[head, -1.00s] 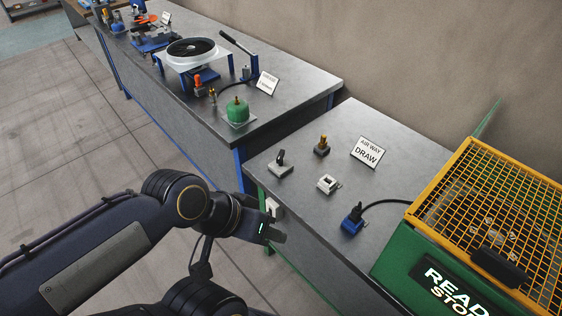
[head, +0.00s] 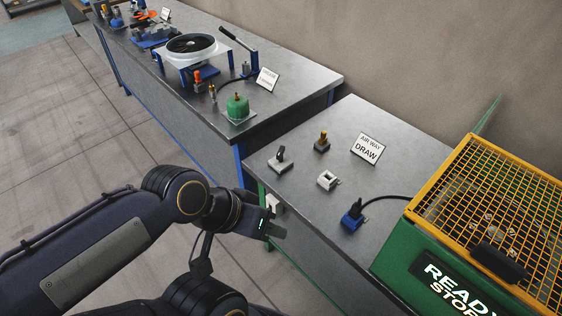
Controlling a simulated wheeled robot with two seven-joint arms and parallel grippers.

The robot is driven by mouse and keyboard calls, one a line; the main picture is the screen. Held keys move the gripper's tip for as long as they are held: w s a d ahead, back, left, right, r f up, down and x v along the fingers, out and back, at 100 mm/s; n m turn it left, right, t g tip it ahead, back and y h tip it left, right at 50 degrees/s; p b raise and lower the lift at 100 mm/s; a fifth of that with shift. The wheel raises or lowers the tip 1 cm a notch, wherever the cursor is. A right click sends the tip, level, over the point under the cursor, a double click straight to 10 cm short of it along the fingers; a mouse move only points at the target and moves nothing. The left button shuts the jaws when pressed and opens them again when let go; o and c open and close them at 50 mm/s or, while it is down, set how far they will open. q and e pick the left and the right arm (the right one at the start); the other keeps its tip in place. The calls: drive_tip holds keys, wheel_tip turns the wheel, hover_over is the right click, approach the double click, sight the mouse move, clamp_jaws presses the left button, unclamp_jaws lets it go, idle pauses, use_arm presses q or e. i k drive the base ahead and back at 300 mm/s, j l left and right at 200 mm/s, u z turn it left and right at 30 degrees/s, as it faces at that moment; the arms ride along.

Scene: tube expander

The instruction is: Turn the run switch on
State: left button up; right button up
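Several small controls stand on the near metal bench. One has a black lever on a pale base (head: 281,160), one is a white square-framed piece (head: 327,180), and one has a brass knob on a dark base (head: 322,142). No label on them reads "run", so I cannot tell which is the run switch. My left gripper (head: 276,219) is beside the bench's near left edge, below and nearer than the lever control, and apart from it. A white part shows beside its dark finger; whether the fingers are open is unclear. My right gripper is not in view.
A green machine (head: 407,244) with a yellow mesh guard (head: 486,205) and a "READY STOP" panel fills the right. Another bench (head: 300,90) stands behind left.

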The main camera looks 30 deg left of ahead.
sight(280, 152)
drive_tip(key=i+j, duration=0.1)
drive_tip(key=j, duration=0.4)
drive_tip(key=i+j, duration=0.1)
drive_tip(key=j, duration=0.4)
drive_tip(key=i+j, duration=0.15)
drive_tip(key=j, duration=0.3)
drive_tip(key=i+j, duration=0.1)
drive_tip(key=j, duration=0.4)
drive_tip(key=i+j, duration=0.1)
drive_tip(key=j, duration=0.4)
drive_tip(key=i+j, duration=0.1)
drive_tip(key=j, duration=0.4)
drive_tip(key=i+j, duration=0.1)
drive_tip(key=j, duration=0.4)
